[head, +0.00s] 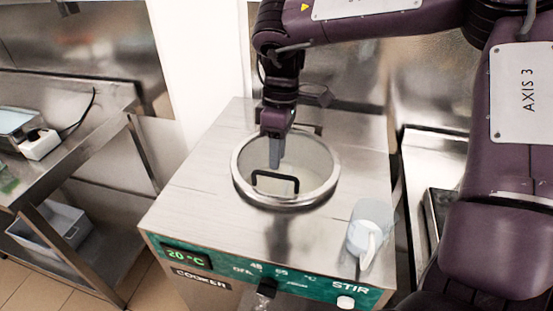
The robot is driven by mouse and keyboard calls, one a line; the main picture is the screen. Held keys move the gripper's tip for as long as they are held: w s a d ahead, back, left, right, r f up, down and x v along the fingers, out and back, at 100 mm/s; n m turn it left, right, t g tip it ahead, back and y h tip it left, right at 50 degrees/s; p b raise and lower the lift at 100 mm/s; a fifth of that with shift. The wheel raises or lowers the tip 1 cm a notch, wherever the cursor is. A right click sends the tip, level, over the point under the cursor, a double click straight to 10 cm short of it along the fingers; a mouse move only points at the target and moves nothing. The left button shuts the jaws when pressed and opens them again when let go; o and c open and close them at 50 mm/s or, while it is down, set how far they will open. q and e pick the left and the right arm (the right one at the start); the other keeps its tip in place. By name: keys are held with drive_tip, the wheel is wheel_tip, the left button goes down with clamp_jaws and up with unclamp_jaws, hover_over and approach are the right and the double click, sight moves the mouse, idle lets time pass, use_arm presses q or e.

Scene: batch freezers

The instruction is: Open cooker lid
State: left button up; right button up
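The cooker (195,200) is a steel box with a green front panel, a "COOKER" label and a "20 °C" display. A round lid (315,165) with a metal rim and pale, see-through-looking middle sits level on its top. A black bar handle (275,177) shows within the rim. My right gripper (276,163) points down over the lid, its grey fingertips at or just behind the handle. I cannot tell whether they touch it, or how far apart the fingers are. My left gripper is not in view.
A clear cup with a white handle (368,235) stands on the cooker's front right corner. A steel table (70,145) with a scale (15,130) is at the left, with a grey bin (55,228) beneath. A steel wall stands close behind the cooker.

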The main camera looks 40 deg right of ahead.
sight(276, 186)
wheel_tip(276, 186, down, 2)
drive_tip(key=shift+s+a+f, duration=0.1)
drive_tip(key=shift+a+f, duration=0.05)
drive_tip(key=shift+f, duration=0.65)
clamp_jaws()
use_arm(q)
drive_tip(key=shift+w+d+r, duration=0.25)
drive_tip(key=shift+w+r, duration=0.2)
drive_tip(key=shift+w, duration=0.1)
